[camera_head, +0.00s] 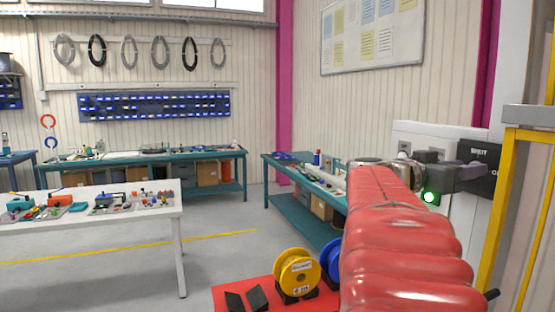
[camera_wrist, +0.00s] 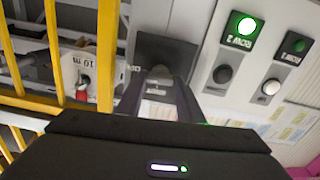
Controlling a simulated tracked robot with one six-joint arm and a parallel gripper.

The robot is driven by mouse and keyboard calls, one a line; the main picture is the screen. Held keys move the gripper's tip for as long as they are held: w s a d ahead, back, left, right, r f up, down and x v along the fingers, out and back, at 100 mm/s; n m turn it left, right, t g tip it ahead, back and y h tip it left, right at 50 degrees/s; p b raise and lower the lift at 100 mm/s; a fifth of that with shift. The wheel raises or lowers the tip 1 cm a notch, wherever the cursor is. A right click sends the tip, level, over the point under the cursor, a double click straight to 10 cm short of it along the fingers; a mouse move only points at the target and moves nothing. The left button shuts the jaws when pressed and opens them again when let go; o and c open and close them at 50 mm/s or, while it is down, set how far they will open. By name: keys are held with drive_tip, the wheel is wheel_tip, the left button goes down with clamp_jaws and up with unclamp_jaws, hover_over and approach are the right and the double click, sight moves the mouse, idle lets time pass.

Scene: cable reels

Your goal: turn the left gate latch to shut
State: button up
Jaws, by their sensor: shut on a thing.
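My gripper (camera_head: 466,174) reaches to the plate from the left. In the wrist view its two dark fingers (camera_wrist: 160,88) close in on the knob from both sides and are shut on it. The fingers hide part of the knob and plate, so I cannot tell the latch's exact angle.
A yellow gate frame (camera_head: 497,215) stands right of the post. In the wrist view a white panel has a lit green button (camera_wrist: 246,25) and several other buttons. A yellow reel (camera_head: 297,271) and a blue reel stand on a red mat below my arm.

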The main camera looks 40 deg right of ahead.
drive_tip(key=n, duration=0.4)
drive_tip(key=shift+w+d+n, duration=0.1)
drive_tip(key=shift+w+n, duration=0.1)
drive_tip(key=shift+n, duration=0.1)
drive_tip(key=shift+w+f+n, duration=0.1)
drive_tip(key=shift+f+n, duration=0.05)
drive_tip(key=shift+n, duration=3.05)
drive_tip(key=shift+w+f+n, duration=0.1)
drive_tip(key=shift+n, duration=3.1)
drive_tip(key=o, duration=1.1)
drive_tip(key=shift+s, duration=0.1)
drive_tip(key=shift+v, duration=6.9)
